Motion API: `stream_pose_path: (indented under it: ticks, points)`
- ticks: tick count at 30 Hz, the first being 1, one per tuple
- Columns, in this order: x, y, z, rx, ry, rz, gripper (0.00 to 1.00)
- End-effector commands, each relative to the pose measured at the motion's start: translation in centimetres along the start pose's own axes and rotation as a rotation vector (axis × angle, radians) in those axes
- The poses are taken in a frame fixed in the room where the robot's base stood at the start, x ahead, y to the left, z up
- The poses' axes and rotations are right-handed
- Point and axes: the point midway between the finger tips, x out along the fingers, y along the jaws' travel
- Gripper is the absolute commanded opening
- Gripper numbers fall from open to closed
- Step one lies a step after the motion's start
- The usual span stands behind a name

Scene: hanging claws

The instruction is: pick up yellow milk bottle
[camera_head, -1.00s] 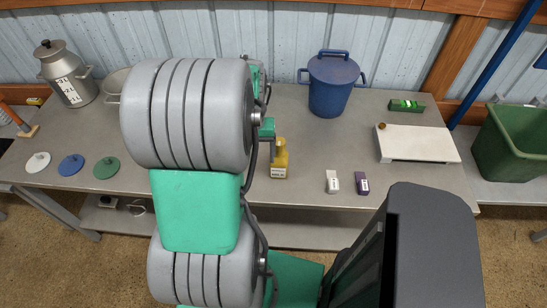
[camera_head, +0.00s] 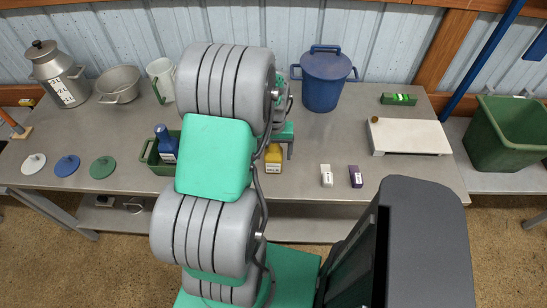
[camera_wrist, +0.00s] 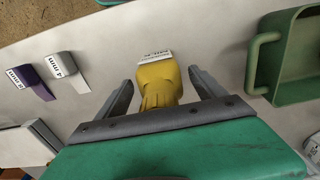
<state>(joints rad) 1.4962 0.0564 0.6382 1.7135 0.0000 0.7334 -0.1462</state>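The yellow milk bottle (camera_head: 273,158) stands on the metal table, partly hidden behind my arm in the head view. In the wrist view the yellow bottle (camera_wrist: 158,84) lies between the two fingers of my gripper (camera_wrist: 160,92), with its white label on the side away from the palm. The fingers are spread, one on each side, with a visible gap between each finger and the bottle. My gripper is open and empty.
A green crate (camera_head: 152,158) with a blue bottle (camera_head: 165,143) stands left of the yellow bottle. A white block (camera_head: 326,175) and a purple block (camera_head: 355,176) are to its right. A blue pot (camera_head: 326,80) stands behind. The green crate also shows in the wrist view (camera_wrist: 292,88).

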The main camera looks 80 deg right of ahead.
Motion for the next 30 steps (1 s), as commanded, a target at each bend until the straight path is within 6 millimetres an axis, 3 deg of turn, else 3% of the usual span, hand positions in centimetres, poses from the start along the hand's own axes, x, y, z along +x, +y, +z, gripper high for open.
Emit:
stream_pose_path:
  ticks: [26, 30]
  points:
    - [-0.05, 0.00, 0.00, 0.000, 0.000, 0.000, 0.07]
    - [-0.11, 0.02, -0.05, 0.000, 0.002, 0.000, 0.06]
